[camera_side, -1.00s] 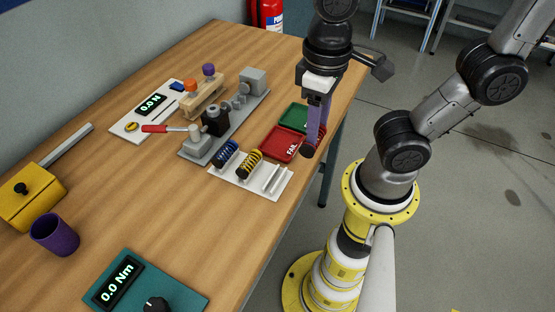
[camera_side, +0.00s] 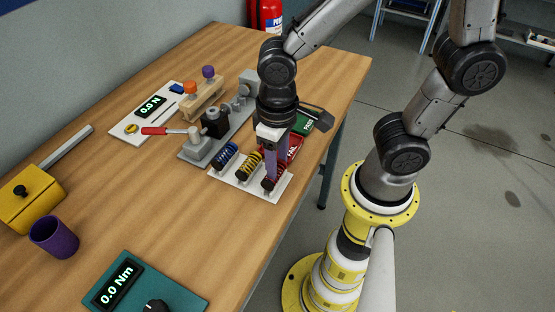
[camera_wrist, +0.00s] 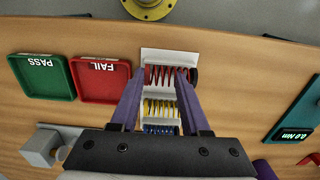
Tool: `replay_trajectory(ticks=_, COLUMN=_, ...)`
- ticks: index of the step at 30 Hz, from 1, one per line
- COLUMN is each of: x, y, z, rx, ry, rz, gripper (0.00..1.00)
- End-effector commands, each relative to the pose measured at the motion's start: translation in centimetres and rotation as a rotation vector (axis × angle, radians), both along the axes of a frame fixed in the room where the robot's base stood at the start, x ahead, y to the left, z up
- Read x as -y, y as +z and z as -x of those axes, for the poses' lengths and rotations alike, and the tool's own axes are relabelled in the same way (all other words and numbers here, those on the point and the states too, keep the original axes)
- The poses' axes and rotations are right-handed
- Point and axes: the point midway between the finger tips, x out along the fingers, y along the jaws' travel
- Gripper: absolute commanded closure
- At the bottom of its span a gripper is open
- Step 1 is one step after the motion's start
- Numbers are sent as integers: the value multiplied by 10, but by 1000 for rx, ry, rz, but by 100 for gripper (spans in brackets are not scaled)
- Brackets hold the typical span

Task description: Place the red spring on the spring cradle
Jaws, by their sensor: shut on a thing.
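The red spring (camera_wrist: 166,75) is between the purple fingers of my gripper (camera_wrist: 157,80), which is shut on it. In the side view my gripper (camera_side: 273,184) is over the right end of the white spring cradle (camera_side: 229,181), and the red spring (camera_side: 268,186) is partly hidden by the fingers. The red spring lies at or just above the end slot, beside the yellow spring (camera_side: 249,165); I cannot tell whether it touches the cradle. The blue spring (camera_side: 226,155) lies in the slot beyond the yellow one.
The red FAIL tray (camera_wrist: 100,80) and green PASS tray (camera_wrist: 42,77) are beside the cradle. A teal torque meter (camera_side: 170,284) and purple cup (camera_side: 54,237) are at the front. Wood between them is clear.

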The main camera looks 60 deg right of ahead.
Motion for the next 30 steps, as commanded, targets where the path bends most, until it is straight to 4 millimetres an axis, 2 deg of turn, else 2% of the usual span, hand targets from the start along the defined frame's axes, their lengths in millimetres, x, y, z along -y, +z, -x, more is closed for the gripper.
replay_trajectory(ticks=9, x=0, y=-5, z=0, rx=-1, ry=0, rz=1, gripper=100)
replay_trajectory(ticks=10, x=0, y=-6, z=0, rx=-1, ry=0, rz=0, gripper=52)
replay_trajectory(ticks=15, x=0, y=-5, z=0, rx=0, ry=0, rz=0, gripper=24)
replay_trajectory(ticks=25, x=0, y=-3, z=0, rx=0, ry=0, rz=0, gripper=24)
replay_trajectory(ticks=30, x=0, y=21, z=-1, rx=6, ry=0, rz=-3, gripper=24)
